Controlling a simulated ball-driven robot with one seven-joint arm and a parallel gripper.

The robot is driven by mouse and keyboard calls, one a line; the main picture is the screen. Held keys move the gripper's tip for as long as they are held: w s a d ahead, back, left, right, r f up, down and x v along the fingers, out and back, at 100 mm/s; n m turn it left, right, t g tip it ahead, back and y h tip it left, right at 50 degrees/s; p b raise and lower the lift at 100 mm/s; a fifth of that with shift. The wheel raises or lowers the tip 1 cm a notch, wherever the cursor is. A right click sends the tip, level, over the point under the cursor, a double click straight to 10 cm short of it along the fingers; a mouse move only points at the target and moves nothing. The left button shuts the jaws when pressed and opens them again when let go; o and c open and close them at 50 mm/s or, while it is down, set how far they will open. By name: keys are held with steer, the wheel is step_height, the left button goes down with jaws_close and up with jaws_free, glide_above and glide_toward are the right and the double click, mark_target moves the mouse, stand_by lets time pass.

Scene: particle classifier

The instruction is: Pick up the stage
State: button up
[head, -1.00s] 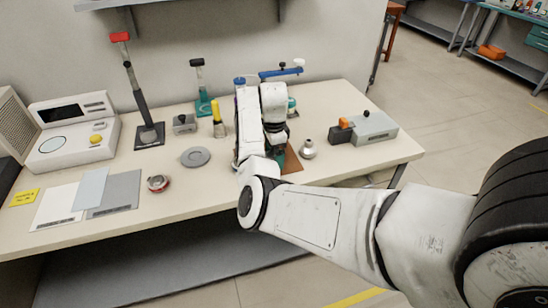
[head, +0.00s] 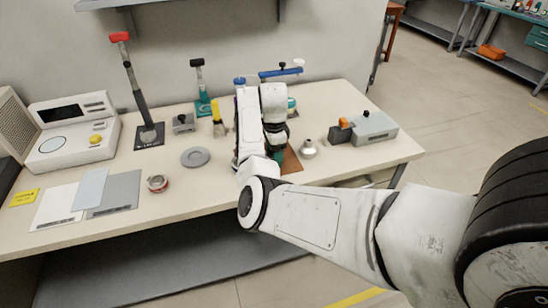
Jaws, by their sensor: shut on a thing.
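My gripper (head: 277,146) points down over the middle of the bench, at the end of my white arm. My wrist hides most of it, and its fingertips cannot be made out. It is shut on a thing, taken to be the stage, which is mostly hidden. A teal part (head: 280,156) shows just below the gripper, beside a brown plate (head: 292,162). I cannot tell whether these belong to the held thing, or whether it touches the bench.
A small metal piece (head: 309,147) and a grey box device (head: 373,127) stand right. A blue-armed instrument (head: 281,73) stands behind my arm. The front middle is clear.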

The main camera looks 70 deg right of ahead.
steer(key=shift+r, duration=0.1)
steer(key=shift+r, duration=0.45)
step_height(320, 180, up, 2)
steer(key=shift+r, duration=0.1)
steer(key=s+a+r+p, duration=0.4)
steer(key=s+a+r, duration=0.5)
steer(key=s, duration=0.1)
steer(key=shift+a+r, duration=0.35)
stand_by(0.5)
